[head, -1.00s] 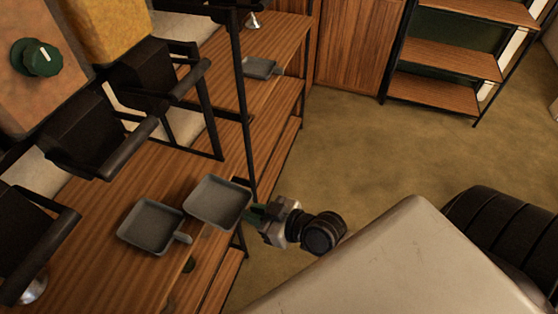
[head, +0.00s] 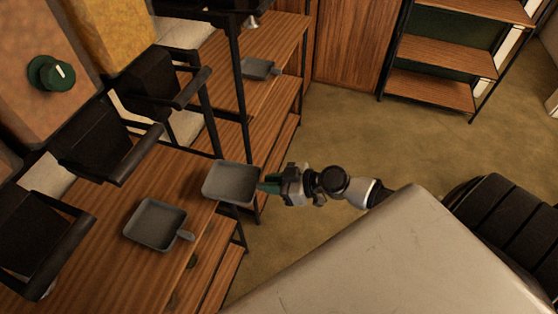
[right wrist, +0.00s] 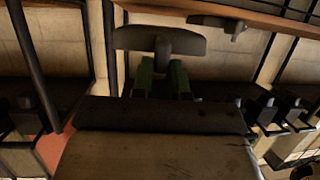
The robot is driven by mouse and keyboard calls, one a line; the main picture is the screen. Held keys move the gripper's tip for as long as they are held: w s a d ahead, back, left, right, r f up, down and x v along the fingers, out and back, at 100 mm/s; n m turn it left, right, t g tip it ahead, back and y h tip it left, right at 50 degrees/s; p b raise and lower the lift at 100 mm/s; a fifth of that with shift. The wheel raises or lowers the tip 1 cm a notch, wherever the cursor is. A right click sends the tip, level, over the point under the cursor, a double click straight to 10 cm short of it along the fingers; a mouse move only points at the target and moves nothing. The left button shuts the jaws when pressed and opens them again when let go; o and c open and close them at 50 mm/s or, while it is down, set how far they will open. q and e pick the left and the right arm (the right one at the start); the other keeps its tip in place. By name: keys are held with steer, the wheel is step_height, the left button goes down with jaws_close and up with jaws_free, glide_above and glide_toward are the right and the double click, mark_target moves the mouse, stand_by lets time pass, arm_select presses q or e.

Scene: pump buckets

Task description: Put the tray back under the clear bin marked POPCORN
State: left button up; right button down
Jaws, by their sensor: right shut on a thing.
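My right gripper (head: 268,187) is shut on the handle of a grey square tray (head: 232,182). The tray is held at the front edge of the wooden shelf, apart from the second tray. In the right wrist view the green fingers (right wrist: 160,80) pinch the handle of the held tray (right wrist: 135,38). Bins stand at the upper left: one with orange-brown contents (head: 45,35) and a green knob, one yellow (head: 120,28). No POPCORN marking is readable, so I cannot tell which bin it is. My left gripper is not in view.
A second grey tray (head: 155,225) rests on the wooden shelf (head: 95,265), handle towards the right. A third tray (head: 258,68) sits farther back. Black dispenser spouts (head: 95,140) and upright posts (head: 237,90) stand close by. Open floor (head: 350,130) lies to the right.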

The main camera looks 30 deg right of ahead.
steer(key=p, duration=0.3)
glide_toward(216, 176)
steer(key=x, duration=0.2)
steer(key=shift+w+a, duration=0.1)
steer(key=shift+a, duration=0.3)
steer(key=x, duration=0.3)
steer(key=shift+w+a+f+b, duration=0.15)
steer(key=shift+w+f+b, duration=0.05)
steer(key=shift+w+b, duration=0.2)
steer(key=shift+b+x, duration=0.6)
steer(key=shift+x, duration=0.25)
steer(key=shift+w+r, duration=0.1)
steer(key=shift+r, duration=0.05)
steer(key=shift+f+b, duration=0.25)
steer(key=shift+b, duration=0.05)
steer(key=c, duration=1.1)
jaws_free()
steer(key=shift+o, duration=0.2)
